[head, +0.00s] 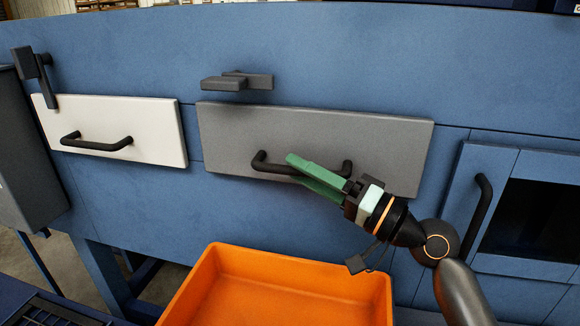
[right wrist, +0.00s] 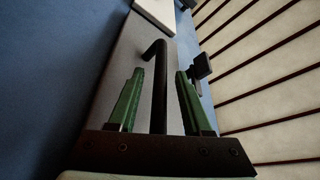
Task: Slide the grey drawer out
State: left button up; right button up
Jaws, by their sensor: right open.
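The grey drawer (head: 395,150) is in the middle of the blue machine front, and its face looks flush, like the closed white one beside it. Its black bar handle (head: 268,167) is partly hidden behind my right gripper (head: 299,170). The green fingers are apart, one above and one below the bar. In the right wrist view the handle (right wrist: 160,85) runs between the two spread fingers, with gaps on both sides, and the grey drawer face (right wrist: 133,55) lies behind. My left gripper is not in view.
A dark latch (head: 240,82) above the grey drawer lies sideways, clear of its face. The white drawer (head: 150,122) is at left, with a latch (head: 46,80) hanging over its corner. An orange crate (head: 290,262) stands below. A handled door (head: 478,205) is at right.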

jog(key=shift+w+a, duration=0.2)
jog(key=shift+a, duration=0.1)
jog(key=shift+c, duration=0.4)
grip_shut()
dwell(1.0)
